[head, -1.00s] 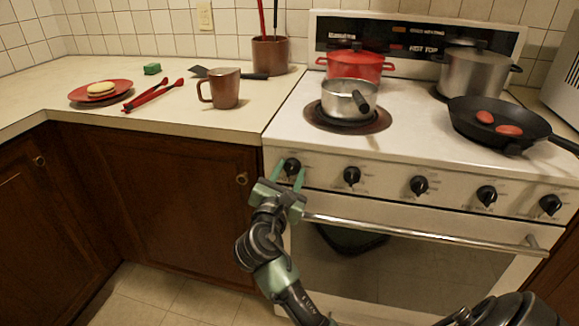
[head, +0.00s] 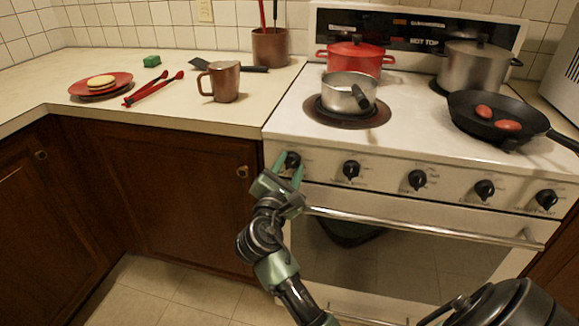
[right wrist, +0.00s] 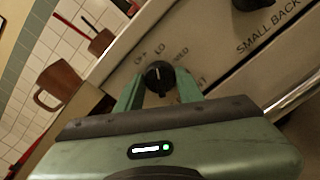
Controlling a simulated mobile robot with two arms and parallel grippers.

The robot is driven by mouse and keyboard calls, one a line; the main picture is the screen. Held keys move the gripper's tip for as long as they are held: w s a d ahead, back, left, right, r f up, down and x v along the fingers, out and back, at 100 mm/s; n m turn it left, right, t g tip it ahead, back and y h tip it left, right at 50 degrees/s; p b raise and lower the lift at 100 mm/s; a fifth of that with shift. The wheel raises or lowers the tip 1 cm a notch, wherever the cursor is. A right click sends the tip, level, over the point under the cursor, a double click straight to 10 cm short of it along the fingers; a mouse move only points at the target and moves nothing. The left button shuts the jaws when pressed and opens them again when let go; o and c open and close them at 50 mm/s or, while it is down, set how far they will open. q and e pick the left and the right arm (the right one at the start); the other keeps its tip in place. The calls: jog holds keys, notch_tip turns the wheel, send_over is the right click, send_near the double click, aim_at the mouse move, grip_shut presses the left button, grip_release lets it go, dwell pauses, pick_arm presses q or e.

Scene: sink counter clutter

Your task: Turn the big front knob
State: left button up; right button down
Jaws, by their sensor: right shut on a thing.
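The stove's front panel carries a row of black knobs. The leftmost knob (head: 292,159) sits between the fingers of my right gripper (head: 288,163), which is shut on it. In the right wrist view this knob (right wrist: 160,75) shows its pale pointer line, with one finger on each side and dial lettering around it. The right gripper (right wrist: 159,90) reaches up to the panel from below. Part of the knob is hidden by the fingers in the head view. My left gripper is not in view.
The oven handle (head: 420,228) runs just below the knobs. A small saucepan (head: 345,93) stands on the front left burner, with a red pot (head: 353,61) behind it. A skillet (head: 490,130) is at the right. The counter left holds a mug (head: 225,84) and plate.

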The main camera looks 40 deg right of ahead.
jog(key=c, duration=0.9)
grip_release()
